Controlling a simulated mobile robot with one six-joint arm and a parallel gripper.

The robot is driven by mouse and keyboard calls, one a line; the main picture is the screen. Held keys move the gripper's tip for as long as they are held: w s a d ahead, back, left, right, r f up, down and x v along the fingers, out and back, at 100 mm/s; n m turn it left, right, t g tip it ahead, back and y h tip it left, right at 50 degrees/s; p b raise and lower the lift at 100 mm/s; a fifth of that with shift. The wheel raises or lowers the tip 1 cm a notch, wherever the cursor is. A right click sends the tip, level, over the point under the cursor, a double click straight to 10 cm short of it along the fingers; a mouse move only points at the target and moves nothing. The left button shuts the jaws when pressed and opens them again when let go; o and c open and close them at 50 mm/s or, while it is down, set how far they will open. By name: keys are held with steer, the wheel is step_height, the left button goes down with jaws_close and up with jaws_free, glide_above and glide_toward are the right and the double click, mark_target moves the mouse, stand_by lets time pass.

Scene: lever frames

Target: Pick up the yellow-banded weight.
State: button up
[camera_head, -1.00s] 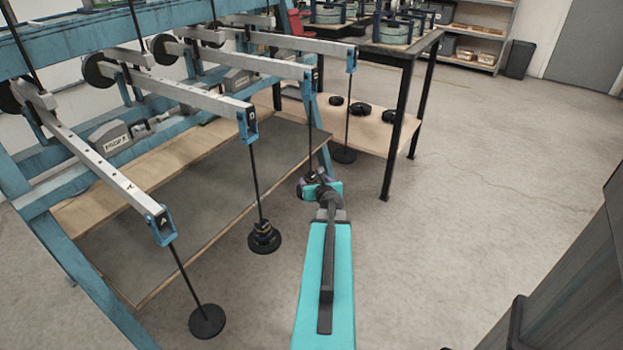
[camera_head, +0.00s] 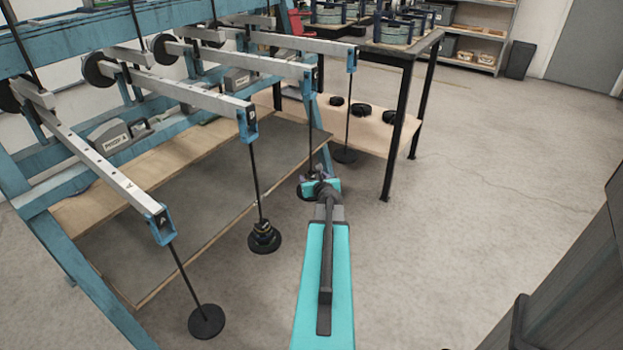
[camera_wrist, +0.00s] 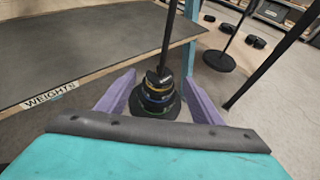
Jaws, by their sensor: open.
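The yellow-banded weight (camera_wrist: 158,87) sits near the top of a stack of dark slotted discs in the wrist view. Blue-banded (camera_wrist: 158,97) and green-banded (camera_wrist: 155,110) discs lie below it. A thin black hanger rod (camera_wrist: 170,40) rises from the stack. My gripper (camera_wrist: 160,92) is open, its purple fingers on either side of the stack, with gaps visible. In the head view my gripper (camera_head: 312,188) is low at the third lever's hanger and hides most of that stack.
Another hanger (camera_head: 264,238) with stacked discs hangs to the left, and an empty-looking hanger (camera_head: 206,321) is nearer. A fourth hanger disc (camera_wrist: 218,60) is beyond on the right. A dark table leg (camera_wrist: 265,70) stands close on the right. A board (camera_wrist: 70,55) lies left.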

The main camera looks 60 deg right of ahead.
mark_target(311, 167)
steer(key=shift+x, duration=1.4)
steer(key=c, duration=1.1)
steer(key=shift+r, duration=0.15)
steer(key=shift+c, duration=0.2)
steer(key=shift+r+p, duration=0.7)
steer(key=shift+r, duration=0.6)
steer(key=shift+r+p, duration=0.35)
steer(key=shift+r, duration=0.2)
steer(key=s+b, duration=0.1)
steer(key=s, duration=1.7)
steer(key=shift+f, duration=0.2)
